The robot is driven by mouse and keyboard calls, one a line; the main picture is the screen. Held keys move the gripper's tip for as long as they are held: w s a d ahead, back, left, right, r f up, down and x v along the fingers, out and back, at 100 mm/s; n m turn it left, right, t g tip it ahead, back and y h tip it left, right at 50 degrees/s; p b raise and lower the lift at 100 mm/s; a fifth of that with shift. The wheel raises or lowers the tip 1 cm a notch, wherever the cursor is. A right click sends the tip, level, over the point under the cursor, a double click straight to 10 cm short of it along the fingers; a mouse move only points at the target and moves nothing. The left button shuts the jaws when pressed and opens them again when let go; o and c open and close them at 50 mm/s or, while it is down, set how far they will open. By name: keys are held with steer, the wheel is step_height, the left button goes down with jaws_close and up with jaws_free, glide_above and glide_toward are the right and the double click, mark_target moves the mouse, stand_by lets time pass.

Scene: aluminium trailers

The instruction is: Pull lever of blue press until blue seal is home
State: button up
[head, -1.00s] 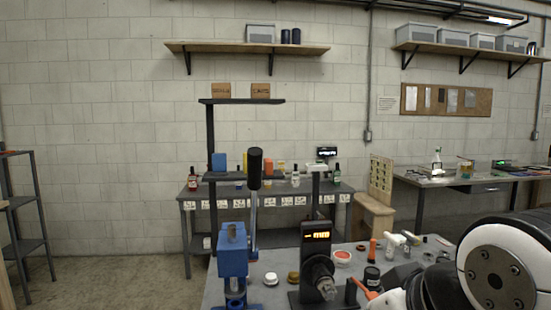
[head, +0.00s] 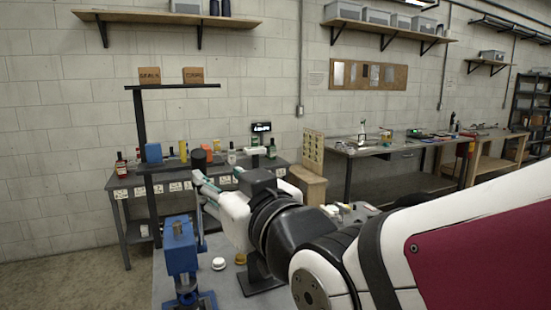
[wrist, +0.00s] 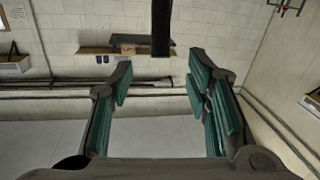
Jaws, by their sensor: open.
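The blue press (head: 181,252) stands on the near bench in the head view. Its lever (head: 200,222) stands roughly upright, with a black grip (head: 198,158) at the top. My gripper (head: 203,185) is at the lever just below the grip, its teal fingers open. In the wrist view, the open fingers of my gripper (wrist: 160,72) spread left and right. A dark upright bar, apparently the lever grip (wrist: 161,28), shows at the top centre between their directions. I cannot tell whether the fingers touch the lever. I cannot make out the blue seal.
A white round part (head: 219,263) and a brass-coloured one (head: 240,258) lie on the near bench (head: 228,290) right of the press. My arm hides much of the bench's right side. Behind is a grey table (head: 122,183) with bottles and labelled places.

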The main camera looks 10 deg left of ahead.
mark_target(202, 165)
steer(key=p+x, duration=0.1)
steer(key=x, duration=1.1)
steer(key=shift+w, duration=0.1)
steer(key=shift+c, duration=0.5)
jaws_close()
